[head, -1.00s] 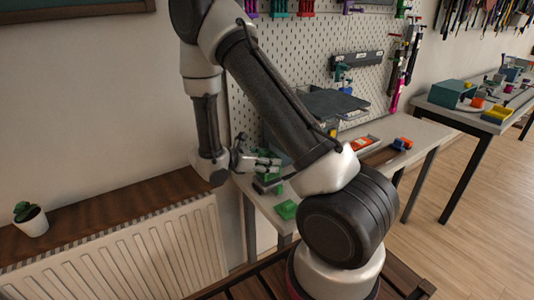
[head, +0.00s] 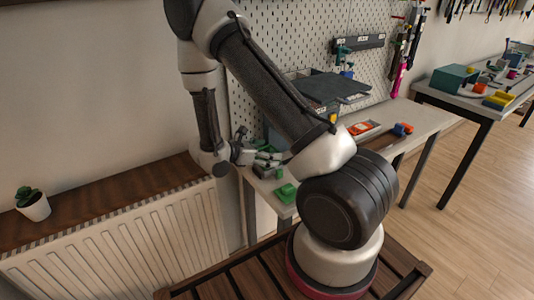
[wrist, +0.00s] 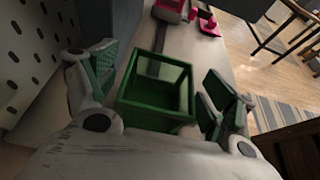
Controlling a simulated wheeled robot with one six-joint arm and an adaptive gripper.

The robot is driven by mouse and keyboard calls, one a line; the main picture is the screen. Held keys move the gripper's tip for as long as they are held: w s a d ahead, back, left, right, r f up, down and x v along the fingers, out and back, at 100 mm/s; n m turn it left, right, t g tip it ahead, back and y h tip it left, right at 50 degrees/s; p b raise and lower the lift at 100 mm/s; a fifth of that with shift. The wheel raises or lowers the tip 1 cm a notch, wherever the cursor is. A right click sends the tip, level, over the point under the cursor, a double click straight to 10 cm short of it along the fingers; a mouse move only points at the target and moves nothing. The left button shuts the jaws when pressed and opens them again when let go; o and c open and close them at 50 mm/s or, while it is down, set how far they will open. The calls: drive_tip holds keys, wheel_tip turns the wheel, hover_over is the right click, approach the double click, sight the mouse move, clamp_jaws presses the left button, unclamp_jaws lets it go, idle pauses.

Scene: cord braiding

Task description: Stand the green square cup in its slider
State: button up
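The green square cup (wrist: 158,88) is in the middle of the wrist view, open side toward the camera. My gripper (wrist: 160,90) has one finger on each side of the cup, with a narrow gap visible at both sides; it is open around the cup. In the head view my gripper (head: 268,160) is low over the near left end of the bench, with green parts close to its fingers. A separate green piece (head: 286,192) lies on the bench's near corner; I cannot tell if it is the slider. The cup's underside is hidden.
A dark groove (wrist: 161,36) runs along the bench beyond the cup, with magenta parts (wrist: 208,24) at its far end. The pegboard (head: 300,50) stands close behind the bench. An orange-and-white tray (head: 362,128) and small blue and orange parts (head: 402,129) lie farther right.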

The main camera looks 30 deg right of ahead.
drive_tip(key=w+v, duration=0.1)
drive_tip(key=v, duration=1.1)
drive_tip(key=s+d+r+m+g+y, duration=0.1)
drive_tip(key=s+r+m+g+y, duration=0.2)
drive_tip(key=s+m, duration=0.5)
drive_tip(key=s+d+r+m+t+y, duration=0.2)
drive_tip(key=s+r+m+y, duration=0.3)
drive_tip(key=s+r, duration=0.3)
drive_tip(key=s+d+r+m+t+y, duration=0.3)
drive_tip(key=s+r, duration=0.5)
drive_tip(key=r, duration=0.6)
drive_tip(key=shift+m+t+y, duration=0.8)
drive_tip(key=shift+m+y, duration=0.4)
drive_tip(key=shift+d, duration=0.1)
